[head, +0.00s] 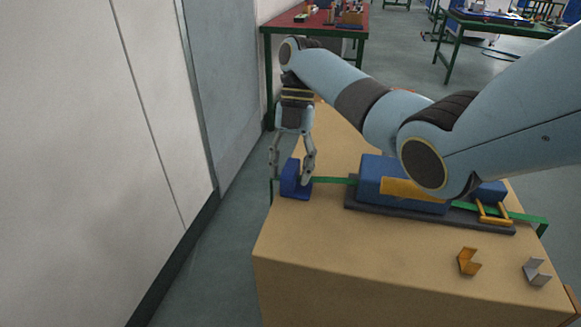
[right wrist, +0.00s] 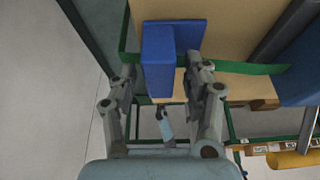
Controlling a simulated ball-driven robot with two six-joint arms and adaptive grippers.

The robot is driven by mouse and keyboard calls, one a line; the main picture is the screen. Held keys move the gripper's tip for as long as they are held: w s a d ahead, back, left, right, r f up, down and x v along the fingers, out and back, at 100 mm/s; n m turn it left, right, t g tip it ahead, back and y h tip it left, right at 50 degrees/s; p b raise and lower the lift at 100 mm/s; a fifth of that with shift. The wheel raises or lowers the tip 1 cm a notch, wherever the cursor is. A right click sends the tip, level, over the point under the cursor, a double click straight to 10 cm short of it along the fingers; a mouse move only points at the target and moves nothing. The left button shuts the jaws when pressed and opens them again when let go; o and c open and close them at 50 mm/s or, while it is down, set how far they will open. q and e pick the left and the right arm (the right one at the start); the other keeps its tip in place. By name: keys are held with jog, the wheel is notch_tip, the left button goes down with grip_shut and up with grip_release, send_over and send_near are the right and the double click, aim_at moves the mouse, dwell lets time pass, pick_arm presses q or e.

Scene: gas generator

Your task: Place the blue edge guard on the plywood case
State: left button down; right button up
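The blue edge guard (head: 291,186) sits at the left edge of the plywood case (head: 330,235), in line with the green strap (head: 333,180). In the right wrist view the guard (right wrist: 158,62) shows a flat plate and a raised block against the case. My right gripper (head: 292,172) points down over the guard, one finger on each side. Its fingers (right wrist: 163,75) stand apart in the wrist view, with a visible gap on the left of the block. Whether the guard bears fully on the case is partly hidden by the fingers. My left gripper is not in view.
A blue generator unit (head: 375,175) on a dark base is strapped on the case. Orange (head: 468,261) and grey (head: 536,271) edge guards lie at the case's front right. A wall stands close on the left. A red-topped table (head: 330,25) is behind.

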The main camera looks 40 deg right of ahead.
jog(key=shift+r, duration=0.1)
jog(key=shift+w+d+r, duration=0.1)
jog(key=shift+w+r, duration=0.05)
jog(key=shift+r, duration=0.15)
jog(key=p+v, duration=0.6)
jog(key=v, duration=0.5)
jog(key=shift+r, duration=0.1)
